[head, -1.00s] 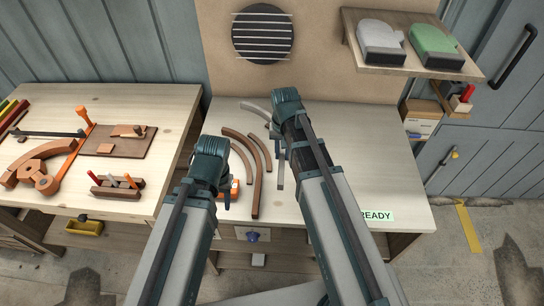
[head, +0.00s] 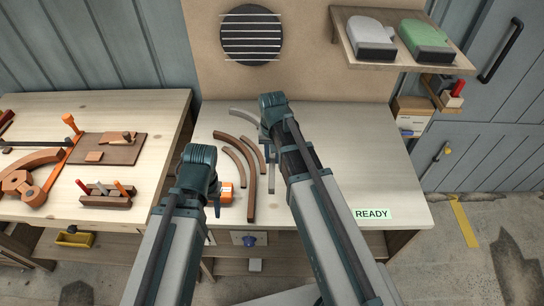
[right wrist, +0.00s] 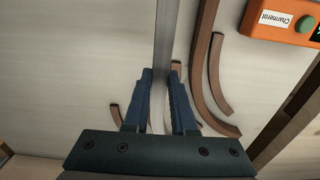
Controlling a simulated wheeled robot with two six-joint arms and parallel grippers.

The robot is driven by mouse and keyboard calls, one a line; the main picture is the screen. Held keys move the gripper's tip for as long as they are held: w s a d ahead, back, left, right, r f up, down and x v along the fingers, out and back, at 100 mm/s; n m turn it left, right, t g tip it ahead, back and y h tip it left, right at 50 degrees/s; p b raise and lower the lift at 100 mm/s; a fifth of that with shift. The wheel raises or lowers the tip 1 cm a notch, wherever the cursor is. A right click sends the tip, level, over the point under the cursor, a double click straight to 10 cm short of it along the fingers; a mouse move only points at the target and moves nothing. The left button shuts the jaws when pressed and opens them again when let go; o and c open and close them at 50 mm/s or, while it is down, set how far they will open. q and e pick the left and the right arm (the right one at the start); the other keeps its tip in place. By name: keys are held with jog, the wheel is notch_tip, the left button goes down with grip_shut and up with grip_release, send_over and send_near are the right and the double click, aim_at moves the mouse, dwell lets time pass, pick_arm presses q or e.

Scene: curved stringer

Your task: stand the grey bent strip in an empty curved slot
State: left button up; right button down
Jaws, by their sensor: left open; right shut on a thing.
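My right gripper (right wrist: 158,100) is shut on the grey strip (right wrist: 164,35). In the right wrist view the strip runs from between the fingers to the top edge, seen narrow, so its bend does not show. In the head view a short grey piece (head: 272,154) shows beside my right wrist, and the fingers are hidden. Brown curved rails (head: 249,180) stand on the bench left of it and also show in the right wrist view (right wrist: 203,65). I cannot tell which gap between them is an empty slot. My left gripper (head: 217,204) is open, beside the orange box.
A side table (head: 150,120) holds tools.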

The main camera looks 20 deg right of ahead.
jog(key=shift+f+b, duration=3.2)
jog(key=shift+f, duration=0.35)
jog(key=shift+f, duration=0.2)
jog(key=c, duration=0.7)
grip_release()
jog(key=shift+o, duration=0.2)
jog(key=shift+r, duration=0.1)
notch_tip(320, 180, up, 14)
jog(key=p, duration=1.3)
jog(key=shift+p, duration=0.3)
jog(key=s+a+n+h, duration=0.1)
jog(key=s+a+n, duration=0.6)
jog(key=s+a, duration=0.3)
jog(key=s, duration=0.4)
jog(key=shift+s+a, duration=0.15)
jog(key=shift+a, duration=0.1)
